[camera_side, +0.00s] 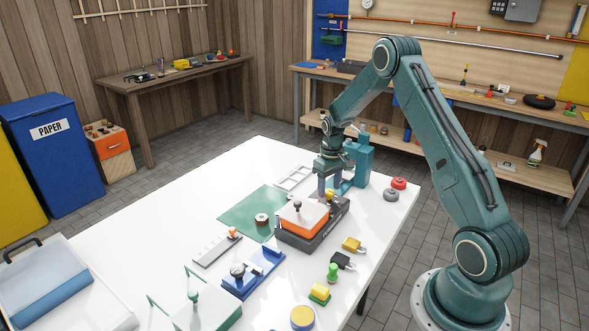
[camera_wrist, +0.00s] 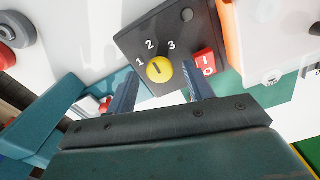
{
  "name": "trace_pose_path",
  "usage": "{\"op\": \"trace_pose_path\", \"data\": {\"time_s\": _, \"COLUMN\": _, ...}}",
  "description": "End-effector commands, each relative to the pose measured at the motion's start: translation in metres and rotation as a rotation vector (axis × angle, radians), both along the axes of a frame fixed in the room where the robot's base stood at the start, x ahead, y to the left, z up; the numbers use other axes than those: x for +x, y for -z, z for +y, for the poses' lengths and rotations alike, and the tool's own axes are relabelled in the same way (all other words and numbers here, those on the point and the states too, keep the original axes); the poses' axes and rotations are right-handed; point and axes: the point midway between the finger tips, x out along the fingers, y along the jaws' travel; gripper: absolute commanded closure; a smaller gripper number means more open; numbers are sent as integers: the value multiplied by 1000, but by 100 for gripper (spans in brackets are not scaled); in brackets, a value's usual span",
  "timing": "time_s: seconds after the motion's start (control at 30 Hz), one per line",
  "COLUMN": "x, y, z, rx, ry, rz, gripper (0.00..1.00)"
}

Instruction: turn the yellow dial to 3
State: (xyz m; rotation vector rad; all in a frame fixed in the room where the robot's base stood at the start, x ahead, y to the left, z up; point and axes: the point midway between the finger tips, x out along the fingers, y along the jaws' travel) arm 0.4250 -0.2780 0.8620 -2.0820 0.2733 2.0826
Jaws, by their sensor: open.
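The yellow dial (camera_wrist: 159,69) sits on a dark panel (camera_wrist: 190,30) in the wrist view, with white numbers 1, 2 and 3 around its far side. A short dark mark shows on the dial's face; I cannot tell for sure which number it points at. My gripper (camera_wrist: 161,84) is open, its two fingers apart on the left and right of the dial's near side, not closed on it. In the side view my gripper (camera_side: 327,188) points down over the far end of the dark unit (camera_side: 312,238), largely hiding the dial.
A red switch (camera_wrist: 206,63) is just right of the dial. A teal stand (camera_side: 360,160) rises close behind my gripper.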

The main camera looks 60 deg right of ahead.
Motion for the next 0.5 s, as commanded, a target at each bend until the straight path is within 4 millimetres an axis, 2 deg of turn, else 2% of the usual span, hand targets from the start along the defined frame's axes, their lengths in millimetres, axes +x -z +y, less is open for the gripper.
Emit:
{"op": "trace_pose_path", "data": {"time_s": 0.17, "x": 0, "y": 7, "z": 0, "rx": 0, "ry": 0, "rz": 0, "gripper": 48}}
{"op": "trace_pose_path", "data": {"time_s": 0.43, "x": 0, "y": 8, "z": 0, "rx": 0, "ry": 0, "rz": 0, "gripper": 48}}
{"op": "trace_pose_path", "data": {"time_s": 0.5, "x": 0, "y": 8, "z": 0, "rx": 0, "ry": 0, "rz": 0, "gripper": 62}}
